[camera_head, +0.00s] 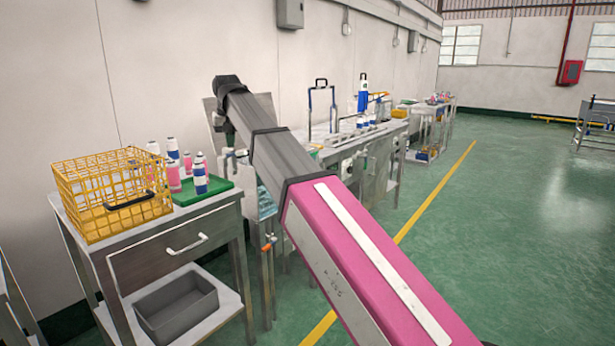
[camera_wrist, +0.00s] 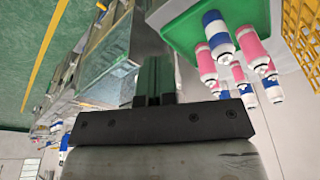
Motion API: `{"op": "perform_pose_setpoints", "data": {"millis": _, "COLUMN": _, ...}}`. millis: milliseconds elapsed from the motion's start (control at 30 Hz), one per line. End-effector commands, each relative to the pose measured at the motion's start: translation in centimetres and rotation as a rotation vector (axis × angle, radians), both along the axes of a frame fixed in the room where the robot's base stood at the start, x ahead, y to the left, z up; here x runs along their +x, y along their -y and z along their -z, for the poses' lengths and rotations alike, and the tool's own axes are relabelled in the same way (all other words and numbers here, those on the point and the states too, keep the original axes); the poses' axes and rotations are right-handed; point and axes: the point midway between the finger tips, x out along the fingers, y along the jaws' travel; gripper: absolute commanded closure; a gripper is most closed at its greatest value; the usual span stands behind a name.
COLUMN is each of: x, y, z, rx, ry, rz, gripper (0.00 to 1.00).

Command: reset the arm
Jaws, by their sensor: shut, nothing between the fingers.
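My arm (camera_head: 355,262) reaches from the lower right up and away to a dark joint (camera_head: 228,84) above the benches in the head view. The same cans (camera_head: 200,175) stand on the green tray (camera_head: 222,190) in the head view.
A yellow wire basket (camera_head: 80,195) stands on a metal side table (camera_head: 150,262) with a grey bin (camera_head: 178,305) below. The green floor (camera_head: 500,230) at right is open.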

Motion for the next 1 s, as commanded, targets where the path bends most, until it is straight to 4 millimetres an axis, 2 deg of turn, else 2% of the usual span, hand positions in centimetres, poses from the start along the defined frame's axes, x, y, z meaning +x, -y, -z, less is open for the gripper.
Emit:
{"op": "perform_pose_setpoints", "data": {"millis": 367, "x": 0.9, "y": 3.5, "z": 5.1, "rx": -0.009, "ry": -0.013, "rz": 0.028, "gripper": 1.0}}
{"op": "perform_pose_setpoints", "data": {"millis": 567, "x": 1.5, "y": 6.7, "z": 9.6, "rx": -0.015, "ry": -0.026, "rz": 0.054, "gripper": 1.0}}
{"op": "perform_pose_setpoints", "data": {"millis": 667, "x": 1.6, "y": 9.0, "z": 12.6, "rx": -0.02, "ry": -0.035, "rz": 0.073, "gripper": 1.0}}
{"op": "perform_pose_setpoints", "data": {"millis": 767, "x": 1.6, "y": 12.1, "z": 16.5, "rx": -0.024, "ry": -0.046, "rz": 0.096, "gripper": 1.0}}
{"op": "perform_pose_setpoints", "data": {"millis": 1000, "x": 0.1, "y": 20.5, "z": 26.4, "rx": -0.034, "ry": -0.079, "rz": 0.162, "gripper": 1.0}}
